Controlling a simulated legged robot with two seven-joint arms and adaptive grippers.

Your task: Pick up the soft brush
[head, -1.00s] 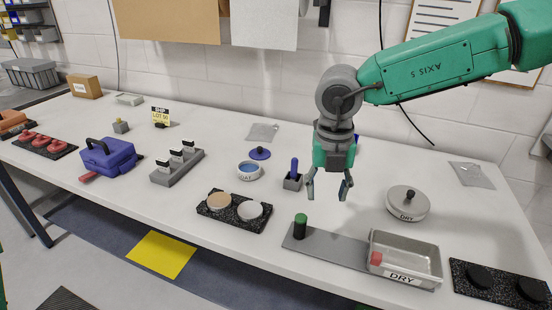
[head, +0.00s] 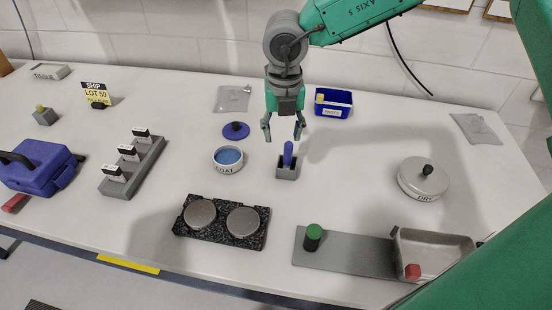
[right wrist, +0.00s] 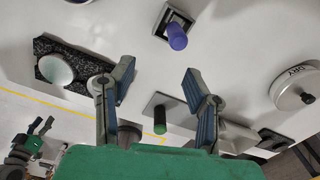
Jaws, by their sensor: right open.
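The soft brush appears to be the upright item with a blue-purple handle (head: 288,153) standing in a small grey square holder (head: 287,172). Its bristles are hidden in the holder. My right gripper (head: 283,136) is open and empty, with its fingers pointing down just above and behind the handle in the head view. In the right wrist view the handle (right wrist: 177,37) and holder (right wrist: 166,18) lie beyond the spread fingertips (right wrist: 158,72), apart from them.
Left of the holder are a FLOAT dish (head: 228,160) and a blue knobbed lid (head: 236,130). Nearer is a black speckled plate (head: 222,234) with two round discs. A blue bin (head: 333,103) stands behind. A DRY lid (head: 423,179), green-topped cylinder (head: 313,237) and grey tray (head: 440,248) are right.

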